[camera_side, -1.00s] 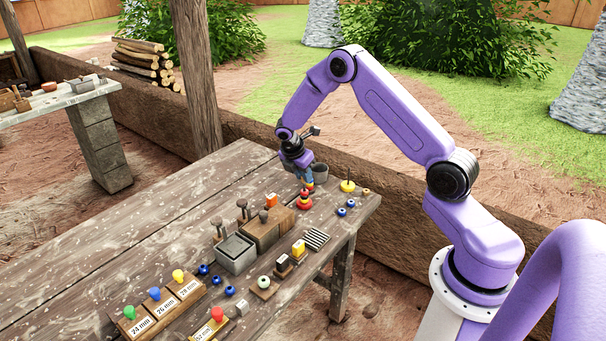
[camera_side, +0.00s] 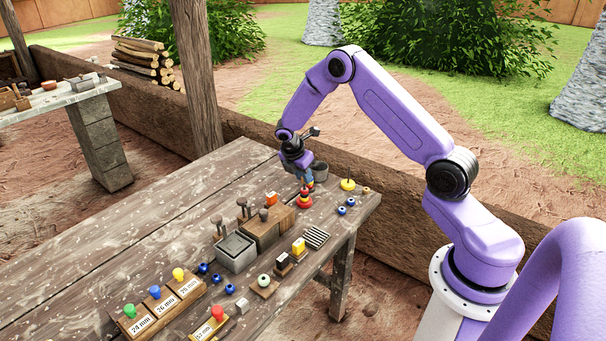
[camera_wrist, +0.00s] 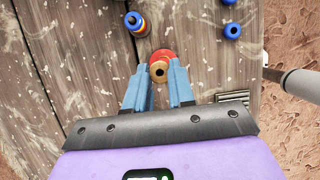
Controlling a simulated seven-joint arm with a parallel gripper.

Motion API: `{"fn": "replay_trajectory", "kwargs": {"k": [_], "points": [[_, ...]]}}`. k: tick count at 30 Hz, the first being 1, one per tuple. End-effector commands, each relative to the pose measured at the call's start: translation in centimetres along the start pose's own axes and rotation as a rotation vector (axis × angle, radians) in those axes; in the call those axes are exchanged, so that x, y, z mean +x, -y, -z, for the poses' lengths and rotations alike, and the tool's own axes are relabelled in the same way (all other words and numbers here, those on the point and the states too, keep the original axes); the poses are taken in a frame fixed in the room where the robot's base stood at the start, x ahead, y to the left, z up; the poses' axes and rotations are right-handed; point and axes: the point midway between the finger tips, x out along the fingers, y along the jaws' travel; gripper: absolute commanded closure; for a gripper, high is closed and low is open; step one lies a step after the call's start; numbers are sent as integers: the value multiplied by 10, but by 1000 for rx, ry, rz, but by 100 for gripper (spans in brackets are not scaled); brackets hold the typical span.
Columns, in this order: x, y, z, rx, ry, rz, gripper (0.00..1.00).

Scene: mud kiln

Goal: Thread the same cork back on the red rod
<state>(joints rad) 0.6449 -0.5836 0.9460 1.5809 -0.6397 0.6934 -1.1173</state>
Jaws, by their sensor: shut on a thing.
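My gripper (camera_wrist: 160,88) is shut on a small tan cork (camera_wrist: 158,72), a round piece with a dark hole in its upper face. In the wrist view the cork sits at the fingertips and overlaps the near edge of a red round piece (camera_wrist: 165,55). In the side view my gripper (camera_side: 303,184) is low over the red stand (camera_side: 304,203) near the table's far right end. The fingers and cork hide the red rod, so I cannot tell whether the cork is around it or just above it.
A blue-topped stack (camera_wrist: 135,21) stands close by, up and left in the wrist view. Blue rings (camera_wrist: 232,31) lie to the right. In the side view a yellow stand (camera_side: 347,185) and a grey cup (camera_side: 320,171) are near the gripper. A ridged grey block (camera_side: 316,237) lies in front.

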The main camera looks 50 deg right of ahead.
Motion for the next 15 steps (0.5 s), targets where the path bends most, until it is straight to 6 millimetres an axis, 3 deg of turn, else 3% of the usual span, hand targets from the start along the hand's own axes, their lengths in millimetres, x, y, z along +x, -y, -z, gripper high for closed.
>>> {"fn": "replay_trajectory", "kwargs": {"k": [15], "points": [[5,0,2,0,0,0,96]]}}
